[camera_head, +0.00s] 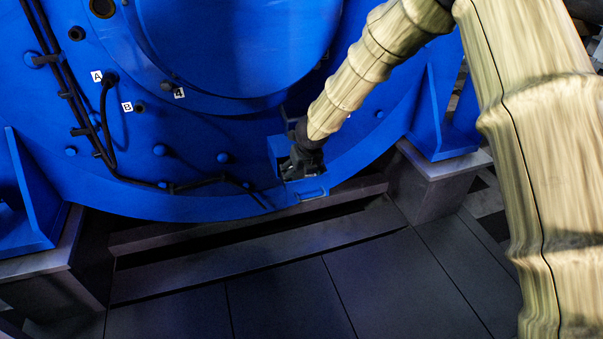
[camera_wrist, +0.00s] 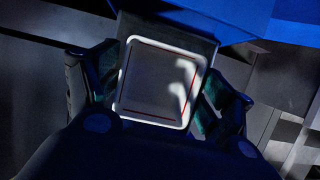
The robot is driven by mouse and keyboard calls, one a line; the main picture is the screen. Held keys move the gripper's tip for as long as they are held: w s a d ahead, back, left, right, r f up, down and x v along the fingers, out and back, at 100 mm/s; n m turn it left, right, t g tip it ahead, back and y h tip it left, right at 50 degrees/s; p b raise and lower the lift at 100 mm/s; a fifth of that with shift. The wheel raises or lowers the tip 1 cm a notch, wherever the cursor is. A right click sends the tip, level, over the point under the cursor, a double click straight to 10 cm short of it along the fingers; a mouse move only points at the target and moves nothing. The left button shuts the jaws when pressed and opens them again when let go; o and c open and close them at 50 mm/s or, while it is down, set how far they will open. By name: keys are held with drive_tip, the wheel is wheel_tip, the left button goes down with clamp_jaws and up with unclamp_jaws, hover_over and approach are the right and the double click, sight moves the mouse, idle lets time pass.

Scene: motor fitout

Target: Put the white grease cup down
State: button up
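The white grease cup (camera_wrist: 128,78) shows in the wrist view as a squarish white rim around a dark grey inside, with a thin red line along its inner edge. My gripper (camera_wrist: 160,92) has one finger close against each side of the cup and appears shut on it. The cup sits slightly turned between the fingers. In the head view my gripper (camera_head: 302,163) is low at the front of the big blue motor housing (camera_head: 230,140), at a small blue bracket (camera_head: 278,147). The cup cannot be made out there. Whether its base touches a surface is hidden.
A grey plate (camera_wrist: 200,45) lies just beyond the cup, with a blue panel (camera_wrist: 250,18) above it. Black cables (camera_head: 105,130) run along the housing at left. The dark floor panels (camera_head: 280,300) are clear.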

drive_tip(key=shift+r, duration=0.1)
idle(0.3)
drive_tip(key=p+v, duration=0.4)
drive_tip(key=v, duration=0.8)
drive_tip(key=shift+r, duration=0.1)
drive_tip(key=s+d+f+n+g+h, duration=0.1)
drive_tip(key=s+d+f+n, duration=0.45)
drive_tip(key=s+f, duration=0.2)
drive_tip(key=s+d+f+n+h, duration=0.2)
drive_tip(key=s+d+f+n, duration=0.35)
drive_tip(key=f, duration=0.35)
drive_tip(key=s+d+f+n+g+h, duration=0.1)
drive_tip(key=s+d+f+n, duration=0.5)
drive_tip(key=f, duration=0.3)
drive_tip(key=s+d+f+n+g+y, duration=0.1)
drive_tip(key=s+f+n, duration=0.3)
drive_tip(key=s, duration=1)
drive_tip(key=s+d+f+n+g+y, duration=0.1)
drive_tip(key=s+d+f+n, duration=0.2)
drive_tip(key=s+n, duration=0.8)
drive_tip(key=s+f, duration=0.1)
drive_tip(key=s, duration=0.2)
drive_tip(key=shift+s+y, duration=0.2)
drive_tip(key=shift+y, duration=0.2)
drive_tip(key=shift+d, duration=0.1)
